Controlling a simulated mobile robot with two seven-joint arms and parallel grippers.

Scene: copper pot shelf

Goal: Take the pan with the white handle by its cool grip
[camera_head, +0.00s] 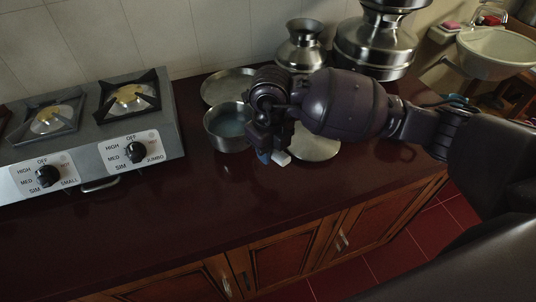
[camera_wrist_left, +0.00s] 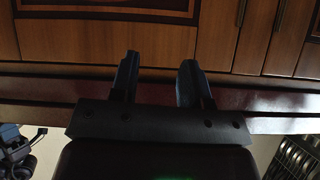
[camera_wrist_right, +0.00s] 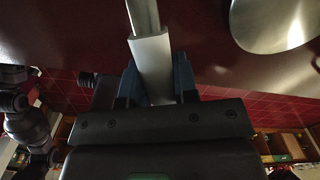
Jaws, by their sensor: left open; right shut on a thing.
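The pan (camera_head: 228,135) is a round metal pot on the dark red counter, right of the stove. Its white handle (camera_head: 283,158) shows just past my right gripper (camera_head: 267,150). In the right wrist view the white grip (camera_wrist_right: 152,62) sits between the two fingers (camera_wrist_right: 155,85), with a thin metal rod running on beyond it. My right gripper is shut on this white grip. My arm hides where the handle joins the pan. My left gripper (camera_wrist_left: 160,82) is open and empty in its wrist view, facing wooden cabinet fronts.
A flat metal disc (camera_head: 318,147) lies right of the gripper, close to it. A shallow metal dish (camera_head: 222,84) lies behind the pan. Metal pots (camera_head: 303,48) stand at the back. The stove (camera_head: 90,125) is at left. The counter front (camera_head: 190,215) is clear.

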